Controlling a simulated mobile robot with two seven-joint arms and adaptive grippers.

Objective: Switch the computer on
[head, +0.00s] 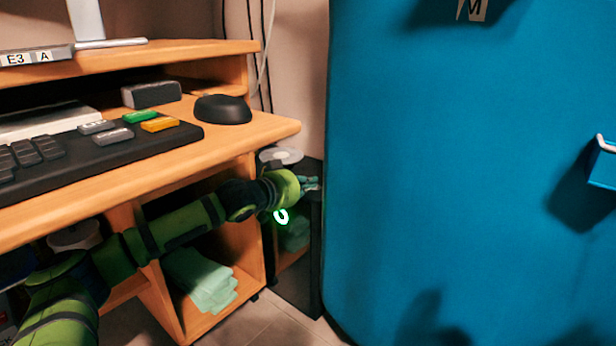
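A dark tower (311,270), which looks like the computer, stands on the floor between the desk and the blue panel. My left arm reaches in from the left below the desk top. My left gripper (311,184) is at the upper front part of the tower; I cannot tell whether it touches it. The fingertips are small and dark, and their opening is unclear. My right gripper is out of view.
The wooden desk (225,147) carries a black keyboard (95,161), a mouse (222,109) and a monitor stand. Green cloths (201,279) lie in a lower shelf. A large blue panel (450,180) closes off the right side, close to the gripper.

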